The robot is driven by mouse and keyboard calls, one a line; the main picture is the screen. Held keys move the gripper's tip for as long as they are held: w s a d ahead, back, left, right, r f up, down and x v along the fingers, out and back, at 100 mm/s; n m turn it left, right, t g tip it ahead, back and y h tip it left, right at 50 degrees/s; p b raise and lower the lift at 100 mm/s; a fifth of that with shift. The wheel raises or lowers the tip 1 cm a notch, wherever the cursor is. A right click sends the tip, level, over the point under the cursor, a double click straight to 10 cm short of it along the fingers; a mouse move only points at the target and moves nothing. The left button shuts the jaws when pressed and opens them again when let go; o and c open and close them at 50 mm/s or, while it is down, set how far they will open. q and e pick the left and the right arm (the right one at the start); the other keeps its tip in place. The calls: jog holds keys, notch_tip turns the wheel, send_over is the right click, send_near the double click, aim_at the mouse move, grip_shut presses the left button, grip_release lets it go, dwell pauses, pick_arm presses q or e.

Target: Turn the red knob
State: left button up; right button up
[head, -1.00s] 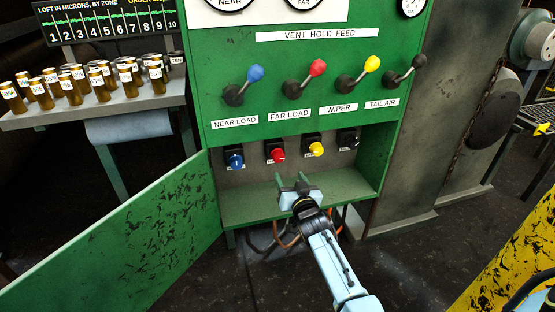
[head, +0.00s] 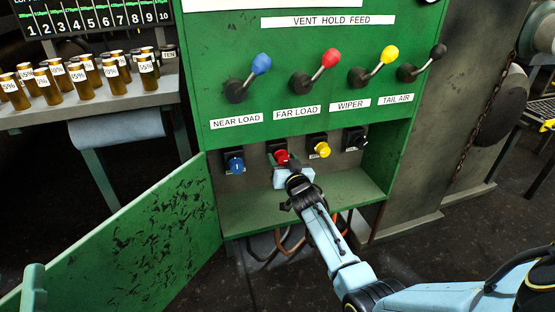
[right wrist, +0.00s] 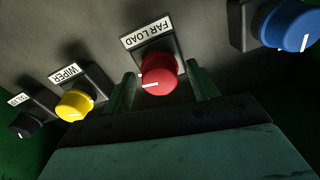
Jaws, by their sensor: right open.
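The red knob (head: 281,157) sits on a black square plate in the recess of the green cabinet, in the head view. In the right wrist view the red knob (right wrist: 159,75) is under a FAR LOAD label, its white mark pointing left and slightly down. My right gripper (head: 284,165) is at the red knob. In the right wrist view its two green fingers (right wrist: 164,90) stand open, one on each side of the knob, with small gaps that I cannot judge exactly. My left gripper does not show clearly in the head view.
A blue knob (head: 235,163) is left of the red one; a yellow knob (head: 321,150) and a black knob (head: 357,139) are to the right. Levers with coloured balls stand above. The open green door (head: 130,235) hangs at left. A shelf (head: 345,190) lies below the knobs.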

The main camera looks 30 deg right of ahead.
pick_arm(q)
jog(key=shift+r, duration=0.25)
pick_arm(e)
jog(key=shift+w, duration=0.3)
jog(key=shift+c, duration=0.3)
jog(key=c, duration=0.9)
jog(key=shift+c, duration=0.2)
jog(key=shift+n, duration=0.3)
